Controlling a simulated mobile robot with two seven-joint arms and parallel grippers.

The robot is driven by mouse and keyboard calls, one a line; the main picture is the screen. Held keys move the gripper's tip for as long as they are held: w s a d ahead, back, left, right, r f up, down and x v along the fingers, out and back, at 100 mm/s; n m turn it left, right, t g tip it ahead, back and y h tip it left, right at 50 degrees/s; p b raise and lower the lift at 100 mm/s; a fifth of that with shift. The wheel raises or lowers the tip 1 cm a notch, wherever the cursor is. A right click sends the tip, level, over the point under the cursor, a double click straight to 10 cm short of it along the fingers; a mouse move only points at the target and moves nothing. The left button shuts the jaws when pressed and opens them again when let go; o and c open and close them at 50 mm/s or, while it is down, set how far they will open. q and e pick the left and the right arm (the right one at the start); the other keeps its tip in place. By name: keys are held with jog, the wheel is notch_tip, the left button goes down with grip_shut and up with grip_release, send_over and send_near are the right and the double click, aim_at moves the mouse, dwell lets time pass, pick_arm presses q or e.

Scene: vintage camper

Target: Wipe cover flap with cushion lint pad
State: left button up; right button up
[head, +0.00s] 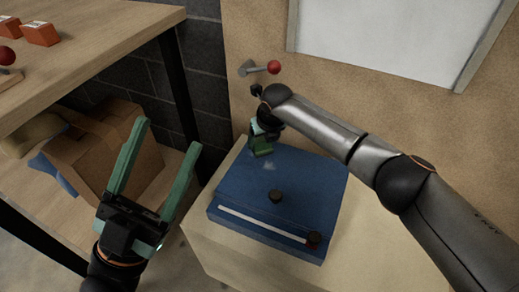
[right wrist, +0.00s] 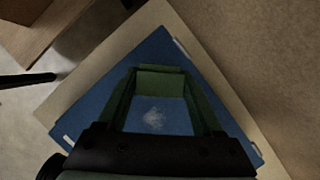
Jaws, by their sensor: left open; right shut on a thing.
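The cover flap (head: 305,182) is the blue top of a flat unit on a pale cabinet; it also shows in the right wrist view (right wrist: 160,50). A whitish smudge (head: 269,166) lies on it, and shows between my fingers in the right wrist view (right wrist: 154,118). My right gripper (head: 260,140) is shut on a small green block, which looks like the cushion lint pad (head: 262,150), at the flap's far left part. I cannot tell whether the pad touches the flap. My left gripper (head: 168,137) is open and empty, left of the cabinet.
A red-balled lever (head: 273,67) sticks out from the wall. A wooden shelf (head: 100,45) with a cardboard box (head: 108,150) stands left.

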jog(key=shift+w+d+f+b, duration=0.15)
jog(key=shift+w+d+b, duration=0.15)
jog(key=shift+w, duration=0.1)
notch_tip(320, 180, up, 6)
jog(key=p, duration=0.5)
jog(key=shift+a, duration=0.1)
jog(key=shift+r+p, duration=1.65)
jog(key=shift+f, duration=0.1)
jog(key=shift+f, duration=0.15)
notch_tip(320, 180, down, 8)
jog(key=b, duration=0.8)
jog(key=shift+f, duration=0.25)
